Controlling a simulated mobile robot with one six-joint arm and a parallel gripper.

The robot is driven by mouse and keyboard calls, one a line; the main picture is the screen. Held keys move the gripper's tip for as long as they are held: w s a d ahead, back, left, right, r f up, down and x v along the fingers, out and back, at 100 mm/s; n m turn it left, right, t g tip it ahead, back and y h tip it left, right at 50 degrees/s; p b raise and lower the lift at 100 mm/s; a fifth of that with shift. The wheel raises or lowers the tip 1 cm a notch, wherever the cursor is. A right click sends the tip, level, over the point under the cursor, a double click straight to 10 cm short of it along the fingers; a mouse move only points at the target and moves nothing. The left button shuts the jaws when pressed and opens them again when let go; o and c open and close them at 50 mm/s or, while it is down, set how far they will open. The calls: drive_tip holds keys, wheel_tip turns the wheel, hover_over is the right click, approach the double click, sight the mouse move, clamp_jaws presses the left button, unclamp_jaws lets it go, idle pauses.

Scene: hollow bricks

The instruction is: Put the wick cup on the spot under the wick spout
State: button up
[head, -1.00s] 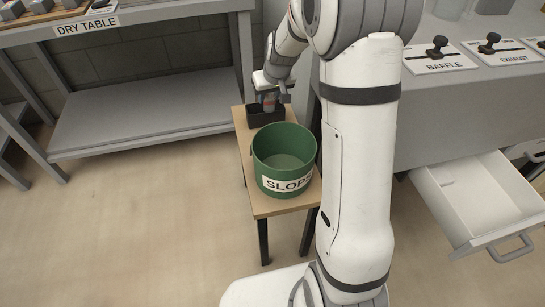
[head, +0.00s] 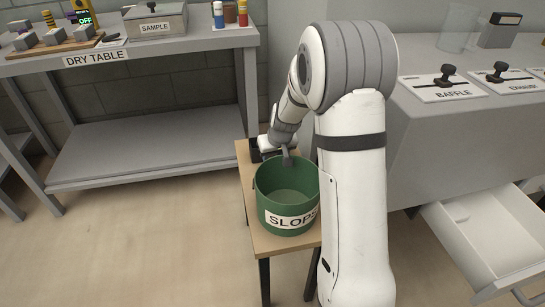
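My gripper (head: 287,158) is at the back of the small wooden table, low behind the green bucket. The bucket's rim and my own arm hide most of it, so I cannot see whether its fingers are open or shut. A dark box (head: 254,150) stands beside it, mostly covered by my wrist. I cannot make out a wick cup, a wick spout or a marked spot in the head view.
The green bucket labelled SLOPS (head: 286,220) stands on the small wooden table (head: 246,200). The DRY TABLE (head: 160,52) is at the left with a SAMPLE box (head: 155,25). At right are a BAFFLE slider (head: 445,88) and an open white drawer (head: 480,225).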

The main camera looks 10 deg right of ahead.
drive_tip(key=shift+f, duration=0.15)
drive_tip(key=o, duration=0.9)
drive_tip(key=shift+o, duration=0.2)
